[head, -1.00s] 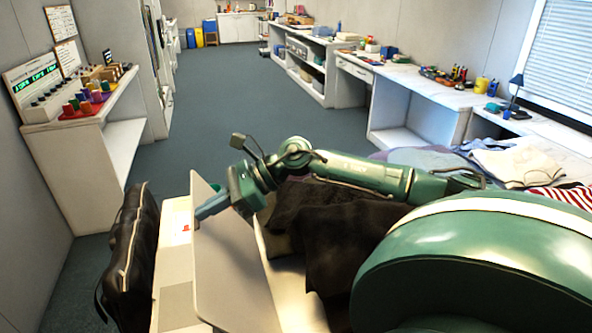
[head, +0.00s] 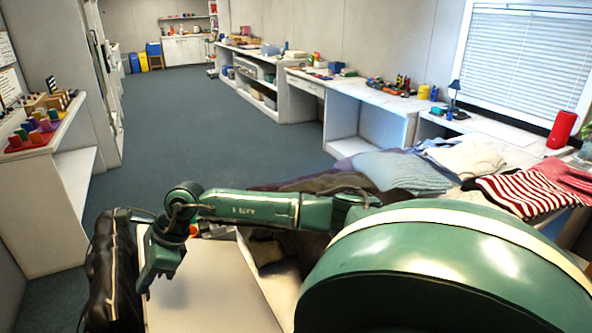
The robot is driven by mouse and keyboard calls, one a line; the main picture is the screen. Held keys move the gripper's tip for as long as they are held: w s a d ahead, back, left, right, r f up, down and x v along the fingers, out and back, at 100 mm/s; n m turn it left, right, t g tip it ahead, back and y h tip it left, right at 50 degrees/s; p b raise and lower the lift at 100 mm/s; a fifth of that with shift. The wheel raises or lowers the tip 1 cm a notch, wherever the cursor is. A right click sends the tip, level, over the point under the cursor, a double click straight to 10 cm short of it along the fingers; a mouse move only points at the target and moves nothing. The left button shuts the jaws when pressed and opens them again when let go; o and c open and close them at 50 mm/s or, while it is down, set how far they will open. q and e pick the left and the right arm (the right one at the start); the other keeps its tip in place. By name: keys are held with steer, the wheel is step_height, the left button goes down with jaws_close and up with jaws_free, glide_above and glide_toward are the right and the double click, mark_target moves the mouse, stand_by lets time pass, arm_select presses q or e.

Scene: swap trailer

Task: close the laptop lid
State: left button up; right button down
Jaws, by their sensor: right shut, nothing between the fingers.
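The laptop lid (head: 215,292) shows as a broad pale grey panel at the bottom, left of centre. It hides most of the laptop's base, and I cannot tell whether it lies flat or stands at a small angle. My right gripper (head: 147,280) is shut and empty, over the lid's left part with its fingers pointing down. Whether the fingertips touch the lid is unclear. My left gripper is not in view.
A black leather bag (head: 112,275) stands close left of the laptop. Folded clothes, including a striped one (head: 520,203), lie at the right. A shelf with coloured cups (head: 35,133) is at the left. The floor (head: 220,130) beyond is clear.

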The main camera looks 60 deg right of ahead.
steer(key=a+f+g+h+b, duration=0.1)
steer(key=f, duration=0.3)
steer(key=w+a+f+g+h+b, duration=0.1)
steer(key=f+h+b, duration=0.1)
steer(key=f, duration=0.1)
steer(key=w+a+f+h+b, duration=0.1)
steer(key=f+b, duration=0.1)
steer(key=f, duration=0.2)
steer(key=shift+w+a+f+g+h, duration=0.2)
steer(key=shift+a+f+g+h, duration=0.1)
steer(key=shift+a+g, duration=0.1)
steer(key=shift+f+b, duration=0.3)
steer(key=shift+f, duration=0.2)
steer(key=shift+w+f, duration=0.1)
steer(key=shift+f, duration=0.1)
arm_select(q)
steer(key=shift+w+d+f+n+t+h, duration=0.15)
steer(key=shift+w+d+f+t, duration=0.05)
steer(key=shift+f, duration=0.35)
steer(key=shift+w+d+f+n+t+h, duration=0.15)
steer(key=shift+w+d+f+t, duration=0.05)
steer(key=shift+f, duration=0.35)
